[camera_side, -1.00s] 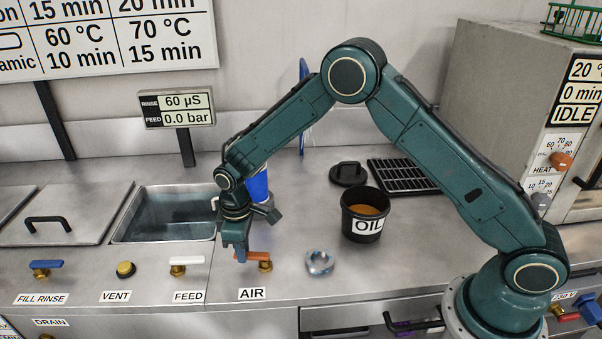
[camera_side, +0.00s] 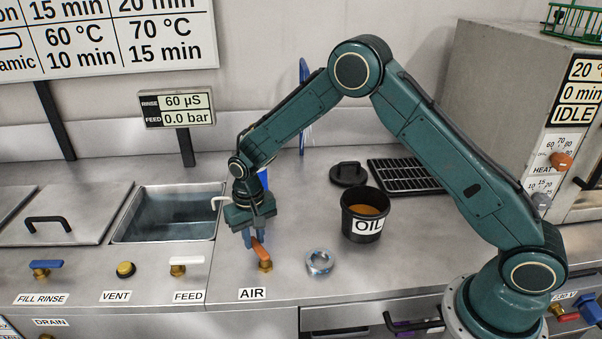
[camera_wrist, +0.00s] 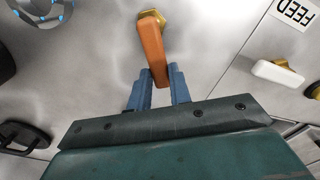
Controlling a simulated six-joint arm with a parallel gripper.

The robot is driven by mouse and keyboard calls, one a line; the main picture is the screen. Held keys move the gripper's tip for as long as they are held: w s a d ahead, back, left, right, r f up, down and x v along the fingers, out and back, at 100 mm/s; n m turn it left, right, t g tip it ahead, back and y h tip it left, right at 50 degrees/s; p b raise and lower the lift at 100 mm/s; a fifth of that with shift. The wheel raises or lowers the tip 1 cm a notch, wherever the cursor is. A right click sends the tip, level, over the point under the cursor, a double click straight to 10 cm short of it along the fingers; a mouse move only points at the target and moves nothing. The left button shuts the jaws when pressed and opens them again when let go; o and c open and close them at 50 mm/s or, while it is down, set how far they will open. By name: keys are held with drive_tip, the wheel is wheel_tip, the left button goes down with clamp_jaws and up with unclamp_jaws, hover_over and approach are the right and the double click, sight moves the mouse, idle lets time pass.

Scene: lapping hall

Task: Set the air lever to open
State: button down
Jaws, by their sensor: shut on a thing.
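The air lever (camera_side: 261,250) is an orange handle on a brass valve behind the AIR label (camera_side: 252,294). In the side view it now points up and slightly left, away from the counter's front edge. My gripper (camera_side: 252,240) is above the counter with its blue fingers shut on the free end of the lever. In the wrist view the orange lever (camera_wrist: 151,45) runs from its brass pivot down between the two fingertips (camera_wrist: 159,82). The fingers hide part of the lever's end in the side view.
A metal ring (camera_side: 319,263) lies on the counter to the right of the lever. The black OIL pot (camera_side: 362,224) stands behind it. The white FEED lever (camera_side: 187,261) and yellow VENT knob (camera_side: 125,269) are to the left. An open sink (camera_side: 165,232) lies behind them.

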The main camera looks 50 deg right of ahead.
drive_tip(key=m, duration=0.2)
drive_tip(key=s+d+m, duration=0.1)
drive_tip(key=m, duration=0.1)
drive_tip(key=d+m, duration=0.1)
drive_tip(key=m, duration=0.1)
drive_tip(key=shift+s+d, duration=0.15)
idle(0.4)
drive_tip(key=c, duration=1.3)
unclamp_jaws()
drive_tip(key=shift+r, duration=0.15)
wheel_tip(320, 180, up, 14)
drive_tip(key=shift+f, duration=0.2)
